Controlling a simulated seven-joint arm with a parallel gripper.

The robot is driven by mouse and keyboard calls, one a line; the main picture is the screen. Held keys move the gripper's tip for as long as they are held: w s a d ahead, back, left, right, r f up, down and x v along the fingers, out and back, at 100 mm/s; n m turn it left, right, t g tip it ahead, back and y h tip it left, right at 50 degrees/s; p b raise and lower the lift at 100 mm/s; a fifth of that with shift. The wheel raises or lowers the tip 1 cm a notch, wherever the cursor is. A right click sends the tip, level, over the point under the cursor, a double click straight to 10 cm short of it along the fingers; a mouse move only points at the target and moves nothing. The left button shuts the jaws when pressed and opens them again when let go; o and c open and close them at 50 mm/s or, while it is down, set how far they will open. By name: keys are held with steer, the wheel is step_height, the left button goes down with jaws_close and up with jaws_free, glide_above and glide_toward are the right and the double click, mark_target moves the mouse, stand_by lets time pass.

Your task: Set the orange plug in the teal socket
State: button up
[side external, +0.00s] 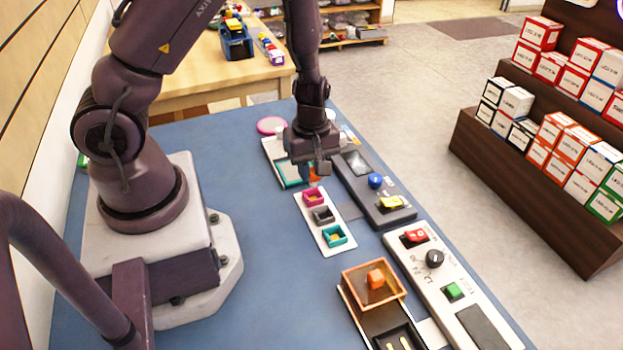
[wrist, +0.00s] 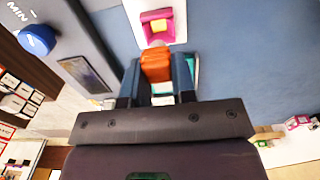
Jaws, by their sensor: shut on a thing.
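My gripper (side external: 312,168) is shut on the orange plug (side external: 315,175) and holds it above the table, just behind the white socket strip (side external: 311,223). In the wrist view the orange plug (wrist: 157,66) sits between the two fingers of my gripper (wrist: 157,85). The strip has a pink socket (side external: 308,203) nearest the plug, a dark grey socket (side external: 323,221) in the middle and the teal socket (side external: 335,242) at the near end. The wrist view shows the pink socket (wrist: 148,17), with a yellow inside; the teal socket is out of that view.
A dark grey panel (side external: 372,205) with a blue knob (side external: 375,181) stands right of the strip. A white control panel (side external: 428,270) and an orange-rimmed tray (side external: 347,274) with an orange block (side external: 376,278) are nearer. Blue table (side external: 270,260) is bare left of the strip.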

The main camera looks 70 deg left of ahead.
steer(key=shift+m, duration=0.3)
steer(key=r, duration=0.2)
steer(key=d+r, duration=0.1)
steer(key=r, duration=0.2)
steer(key=shift+w+r, duration=0.1)
steer(key=shift+w+d+f+m, duration=0.1)
steer(key=shift+d+f+m, duration=0.95)
steer(key=shift+d, duration=0.65)
steer(key=shift+d+f+m, duration=0.75)
steer(key=shift+d+f, duration=0.45)
steer(key=shift+d, duration=0.5)
steer(key=shift+w+d+f+m, duration=0.1)
steer(key=shift+d+f+m, duration=0.95)
steer(key=shift+d, duration=0.65)
steer(key=shift+f, duration=1.2)
steer(key=o, duration=1.4)
steer(key=shift+r, duration=0.1)
steer(key=shift+r, duration=3.7)
